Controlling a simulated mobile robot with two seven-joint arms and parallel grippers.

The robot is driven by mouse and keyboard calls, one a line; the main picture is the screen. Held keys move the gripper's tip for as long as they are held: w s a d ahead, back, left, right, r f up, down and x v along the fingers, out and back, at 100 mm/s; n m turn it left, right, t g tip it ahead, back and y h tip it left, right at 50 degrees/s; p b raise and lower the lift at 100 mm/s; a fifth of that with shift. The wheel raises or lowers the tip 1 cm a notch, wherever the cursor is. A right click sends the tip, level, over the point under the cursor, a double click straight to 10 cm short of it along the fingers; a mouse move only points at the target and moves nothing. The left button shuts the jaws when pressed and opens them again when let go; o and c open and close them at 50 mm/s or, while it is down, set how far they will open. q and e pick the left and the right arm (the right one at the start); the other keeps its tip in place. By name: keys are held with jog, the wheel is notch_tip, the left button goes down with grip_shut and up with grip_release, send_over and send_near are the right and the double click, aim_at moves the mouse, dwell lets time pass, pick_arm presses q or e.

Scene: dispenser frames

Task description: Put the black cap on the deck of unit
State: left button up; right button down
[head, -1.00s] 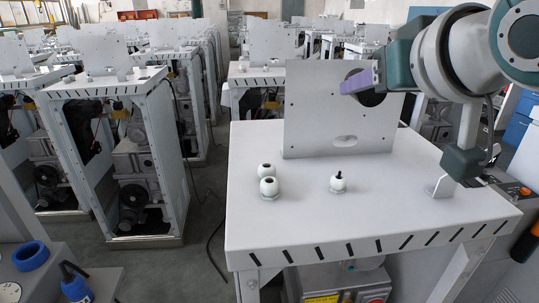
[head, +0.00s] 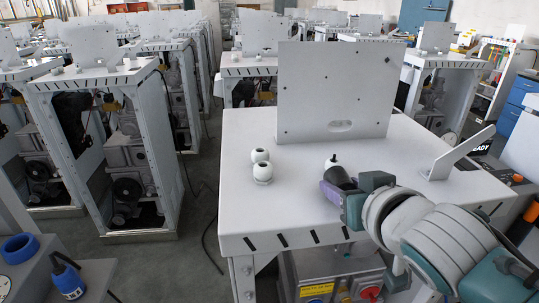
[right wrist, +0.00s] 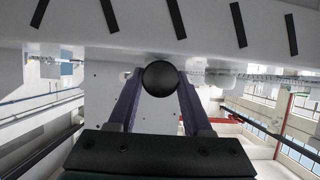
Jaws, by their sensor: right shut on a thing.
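The black cap (head: 341,178) is round and dark, and it is held between the purple fingers of my right gripper (head: 338,187). In the right wrist view the cap (right wrist: 160,78) sits between both fingertips. My right gripper is low over the front part of the unit's white deck (head: 290,207); I cannot tell whether the cap touches the deck. Just behind the cap is a white ball-shaped fitting (head: 331,160) with a black stem on top, its lower part hidden by the cap and gripper. My left gripper is not in view.
An upright grey panel (head: 335,95) rises behind, and a slanted white bracket (head: 460,152) stands at the right. Similar units (head: 100,130) fill the left and back. The deck's left front is clear.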

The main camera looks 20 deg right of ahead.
jog(key=shift+f, duration=0.2)
jog(key=shift+c, duration=1.6)
grip_release()
jog(key=shift+r, duration=0.1)
jog(key=shift+r, duration=0.2)
jog(key=v, duration=1.1)
jog(key=s+a+f+n+g+y, duration=0.1)
jog(key=s+a+f+n+g, duration=0.1)
jog(key=s+g, duration=0.2)
jog(key=s+a+f+n+g+y, duration=0.2)
jog(key=s+g, duration=0.3)
jog(key=s, duration=0.5)
jog(key=shift+s+a+f+n, duration=0.3)
jog(key=shift+s+a+f, duration=0.05)
jog(key=shift+a+f, duration=0.25)
